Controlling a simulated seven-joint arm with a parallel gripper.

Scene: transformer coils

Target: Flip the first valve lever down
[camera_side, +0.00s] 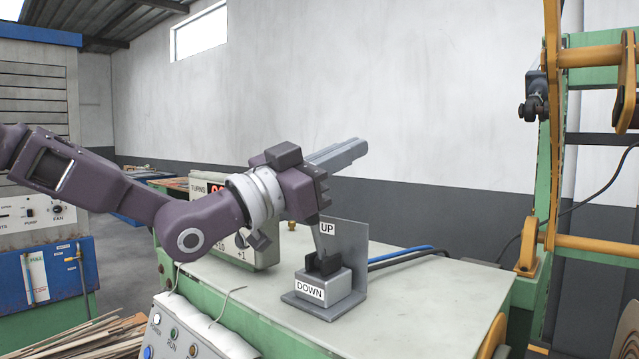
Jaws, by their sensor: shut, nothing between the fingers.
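The valve lever unit is a grey block (325,287) on a base plate, with an upright grey back plate (352,250) behind it. A label reading UP is on the back plate and one reading DOWN is on the front of the block. A dark notched pivot sits on top of the block. The lever (318,241) appears as a thin grey strip rising from this pivot towards the UP label, its top end close under my gripper's body. My gripper (361,149) is above the unit, its grey fingers shut together and pointing up and right. Whether its body touches the lever cannot be told.
The unit stands on a pale bench top (420,292) with clear room at right. A counter box (243,250) marked TURNS stands behind my arm. Blue and black cables (405,254) run right from the unit. A green and yellow frame (553,150) rises at right.

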